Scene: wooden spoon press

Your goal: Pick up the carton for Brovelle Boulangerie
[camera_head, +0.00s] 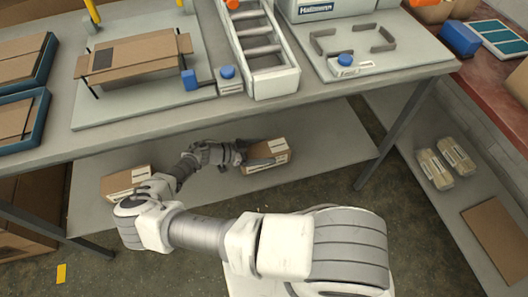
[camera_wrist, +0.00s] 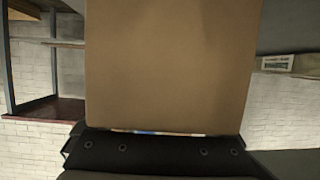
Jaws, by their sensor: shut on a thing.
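My gripper (camera_head: 243,153) is shut on a brown cardboard carton (camera_head: 266,154) at the lower shelf under the workbench. The carton has a pale label on its side, too small to read, so I cannot tell whether it is the Brovelle Boulangerie one. In the wrist view the carton's plain brown face (camera_wrist: 168,65) fills the middle, above the dark gripper body. The fingertips are hidden behind it. I cannot tell whether the carton touches the shelf. A second labelled carton (camera_head: 126,181) sits at the left of the shelf, partly behind my arm; its label is unreadable too.
The lower shelf (camera_head: 330,140) is clear right of the held carton. The workbench top (camera_head: 150,118) overhangs it, with a table leg (camera_head: 398,132) at right. Wrapped packs (camera_head: 446,162) and a flat brown board (camera_head: 498,240) lie on the right-hand shelf.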

